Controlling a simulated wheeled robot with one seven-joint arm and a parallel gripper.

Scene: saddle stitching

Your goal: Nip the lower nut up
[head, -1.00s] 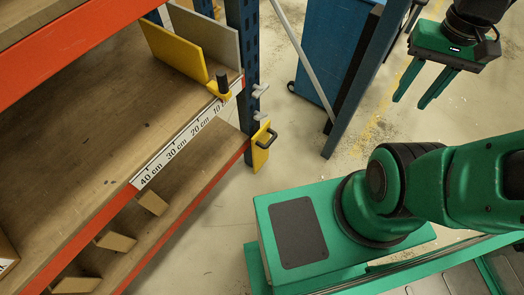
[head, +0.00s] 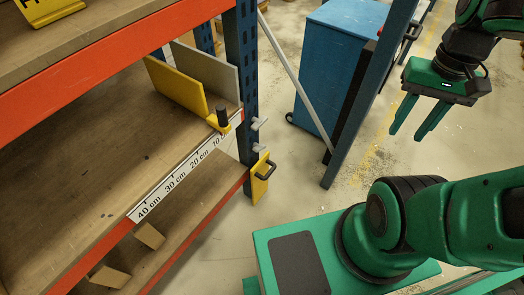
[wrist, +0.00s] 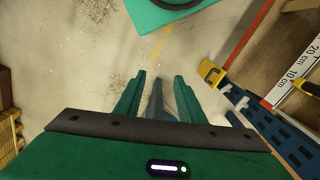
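Two grey bolt-like fittings stick out of the blue shelf post (head: 245,70). The lower nut (head: 254,139) appears to be the lower fitting, just above a yellow plate with a black handle (head: 262,178); its details are too small to tell. My gripper (head: 406,134) is at the upper right over the floor, well apart from the post, with its two green fingers spread and nothing between them. The wrist view shows the open fingers (wrist: 159,82) too, with the post (wrist: 283,137) to their right. I cannot make out the lower nut there.
The shelf (head: 100,130) has an orange edge with a centimetre scale (head: 180,178). A yellow and a grey divider stand on it, with a yellow stop holding a black knob (head: 222,117). A blue cabinet (head: 335,62) and blue upright stand behind.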

